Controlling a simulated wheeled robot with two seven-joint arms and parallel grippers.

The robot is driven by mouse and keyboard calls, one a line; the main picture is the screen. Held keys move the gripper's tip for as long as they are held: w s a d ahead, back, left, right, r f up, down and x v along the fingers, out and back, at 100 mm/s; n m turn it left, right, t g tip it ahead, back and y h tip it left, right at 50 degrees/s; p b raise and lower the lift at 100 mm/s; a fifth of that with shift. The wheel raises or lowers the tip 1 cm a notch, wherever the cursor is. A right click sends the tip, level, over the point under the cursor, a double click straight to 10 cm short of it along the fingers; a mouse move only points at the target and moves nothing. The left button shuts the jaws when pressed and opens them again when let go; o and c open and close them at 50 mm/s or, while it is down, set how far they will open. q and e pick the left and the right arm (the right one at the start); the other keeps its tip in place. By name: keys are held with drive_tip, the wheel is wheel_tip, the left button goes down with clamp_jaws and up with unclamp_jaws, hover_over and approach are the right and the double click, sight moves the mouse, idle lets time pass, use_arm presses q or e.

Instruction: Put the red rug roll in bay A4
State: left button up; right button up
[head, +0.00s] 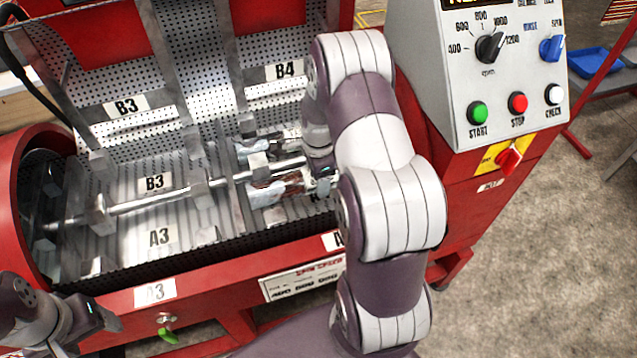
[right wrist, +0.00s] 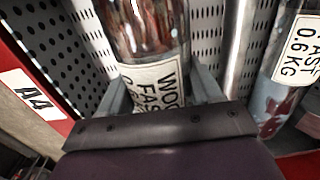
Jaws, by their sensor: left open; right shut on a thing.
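The red rug roll (right wrist: 143,30), in clear wrap with a white label, lies between the fingers of my right gripper (right wrist: 160,88), which is shut on it. In the head view the roll (head: 275,188) shows in the drum, right of A3, partly hidden by my right arm. The bay A4 plate (right wrist: 30,95) is on the rim beside the roll in the right wrist view. I cannot tell whether the roll rests on the bay floor. My left gripper (head: 100,316) is open and empty at the lower left, outside the machine's front edge.
A second wrapped roll (right wrist: 285,85), labelled 0.6KG, lies beyond a metal bar (right wrist: 240,50). Bay A3 (head: 160,237) looks empty. Metal dividers (head: 203,190) and a long shaft (head: 150,202) cross the drum. The control panel (head: 490,75) stands at the right.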

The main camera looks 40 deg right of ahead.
drive_tip(key=shift+f, duration=1.7)
drive_tip(key=o, duration=1.6)
drive_tip(key=r+p, duration=0.1)
drive_tip(key=r, duration=1.1)
drive_tip(key=shift+a+r, duration=0.15)
drive_tip(key=shift+a, duration=0.05)
drive_tip(key=s+a+r+n, duration=0.1)
drive_tip(key=s+a+n, duration=0.2)
drive_tip(key=a+n, duration=0.2)
drive_tip(key=s+a+r+n+t, duration=0.1)
drive_tip(key=s+a+n, duration=0.3)
drive_tip(key=n, duration=0.5)
drive_tip(key=s+a+r+n, duration=0.2)
drive_tip(key=s+a+n, duration=0.2)
drive_tip(key=a+n, duration=0.2)
drive_tip(key=shift+a+n, duration=0.25)
drive_tip(key=shift+n, duration=0.75)
